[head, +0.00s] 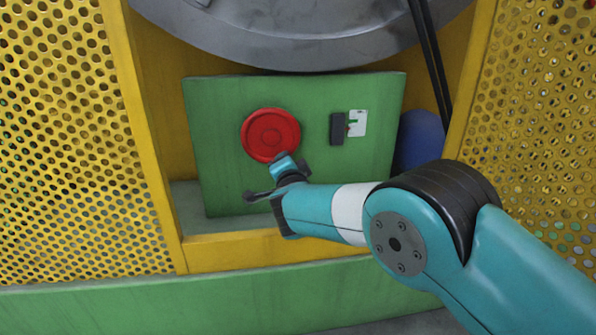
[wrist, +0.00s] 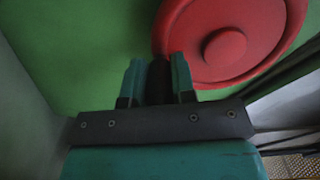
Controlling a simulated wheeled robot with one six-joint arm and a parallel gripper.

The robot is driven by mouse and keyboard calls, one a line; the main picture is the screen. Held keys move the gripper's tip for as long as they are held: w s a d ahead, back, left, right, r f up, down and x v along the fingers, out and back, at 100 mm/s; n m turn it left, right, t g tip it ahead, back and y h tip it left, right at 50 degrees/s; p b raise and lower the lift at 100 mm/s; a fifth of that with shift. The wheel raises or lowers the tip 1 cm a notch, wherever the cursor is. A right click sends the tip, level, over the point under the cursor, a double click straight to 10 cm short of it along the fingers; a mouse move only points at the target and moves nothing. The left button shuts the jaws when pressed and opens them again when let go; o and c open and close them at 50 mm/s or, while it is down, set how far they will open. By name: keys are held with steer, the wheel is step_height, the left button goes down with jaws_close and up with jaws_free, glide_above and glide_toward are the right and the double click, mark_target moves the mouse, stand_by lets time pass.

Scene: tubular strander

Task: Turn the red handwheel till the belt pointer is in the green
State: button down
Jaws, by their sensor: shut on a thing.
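The red handwheel (head: 270,134) is on the green panel (head: 225,100). It also shows large in the wrist view (wrist: 225,45). My gripper (head: 281,160) is at the wheel's lower edge. In the wrist view my gripper's two teal fingers (wrist: 158,70) are shut on a dark upright piece (wrist: 159,82), which looks like the wheel's handle. Its join to the wheel is hidden. Right of the wheel is a white gauge plate (head: 359,122) with a small green mark and a small red mark, probably the pointer. They are too small to tell whether the red is in the green.
A dark block (head: 337,129) stands beside the gauge. Yellow perforated guards (head: 75,140) flank the opening left and right. A large grey drum (head: 310,45) is above, with black belts (head: 430,55) at right. A yellow sill (head: 235,248) runs below the panel.

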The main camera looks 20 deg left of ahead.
steer(key=shift+s+a+f+m+b, duration=0.2)
steer(key=shift+a+m+b, duration=0.25)
steer(key=shift+m+b, duration=0.45)
steer(key=shift+s+a+f+m+b, duration=0.1)
steer(key=shift+s+a+m+b, duration=0.15)
steer(key=shift+a+m+b, duration=0.55)
steer(key=shift+s+a+f+m+b, duration=0.2)
steer(key=shift+m+b, duration=0.45)
steer(key=shift+m, duration=0.45)
steer(key=c, duration=1)
jaws_free()
steer(key=shift+o, duration=0.3)
steer(key=shift+r, duration=0.1)
steer(key=shift+s, duration=0.1)
steer(key=p+v, duration=0.5)
steer(key=v, duration=1.2)
steer(key=shift+d, duration=0.2)
